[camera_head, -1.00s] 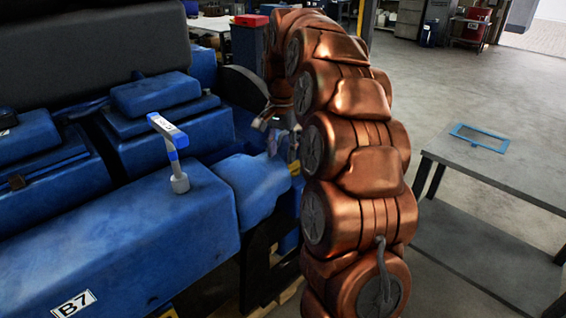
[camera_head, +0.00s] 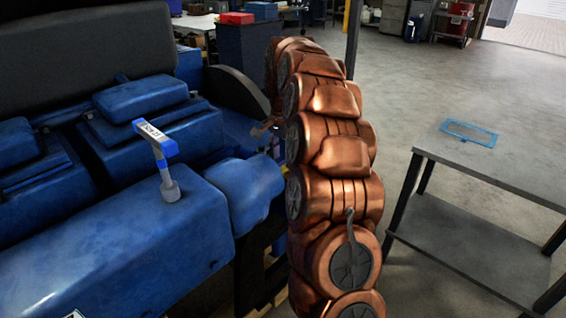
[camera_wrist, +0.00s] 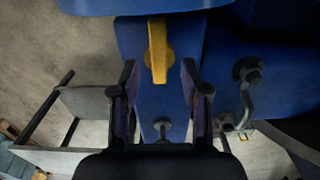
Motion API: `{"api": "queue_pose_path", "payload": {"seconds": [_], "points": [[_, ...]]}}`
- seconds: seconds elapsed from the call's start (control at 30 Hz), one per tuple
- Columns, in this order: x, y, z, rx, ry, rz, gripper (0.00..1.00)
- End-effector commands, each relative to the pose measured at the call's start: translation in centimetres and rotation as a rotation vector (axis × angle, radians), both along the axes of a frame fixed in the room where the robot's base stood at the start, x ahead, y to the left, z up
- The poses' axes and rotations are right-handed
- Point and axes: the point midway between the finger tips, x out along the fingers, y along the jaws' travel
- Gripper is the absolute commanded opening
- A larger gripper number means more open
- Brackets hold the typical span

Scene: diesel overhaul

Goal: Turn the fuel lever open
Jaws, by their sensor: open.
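In the wrist view a yellow lever (camera_wrist: 158,50) stands out from a blue engine surface (camera_wrist: 150,90), just beyond my fingertips. I cannot read a label on the yellow lever. In the head view a white and blue labelled lever (camera_head: 155,139) stands on a grey post on top of the blue engine (camera_head: 150,240). Its label is too small to read. In the head view my gripper is mostly hidden behind my copper arm.
A grey bent handle (camera_wrist: 240,105) stands to the right of my fingers, and a small grey knob (camera_wrist: 162,126) shows between them lower down. A grey table (camera_head: 500,170) with a blue-framed piece (camera_head: 468,133) stands at the right. Open floor (camera_head: 440,70) lies behind it.

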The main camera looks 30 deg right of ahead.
Motion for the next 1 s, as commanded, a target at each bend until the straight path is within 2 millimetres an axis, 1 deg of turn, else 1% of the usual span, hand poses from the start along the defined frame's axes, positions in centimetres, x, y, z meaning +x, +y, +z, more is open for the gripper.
{"api": "queue_pose_path", "payload": {"seconds": [0.13, 0.3, 0.47, 0.7, 0.77, 1.0], "points": [[-0.2, 0.0, -1.6, 0.003, 0.007, 0.001, 0.46], [-0.1, -0.1, -2.8, 0.001, 0.002, -0.001, 0.46], [-0.2, 0.0, -3.3, 0.002, 0.004, -0.001, 0.46], [-0.1, 0.0, -3.4, 0.002, 0.001, -0.001, 0.46], [-0.1, -0.1, -3.4, 0.002, 0.001, -0.001, 0.41], [-0.1, 0.0, -3.3, 0.002, 0.001, -0.001, 0.16]]}}
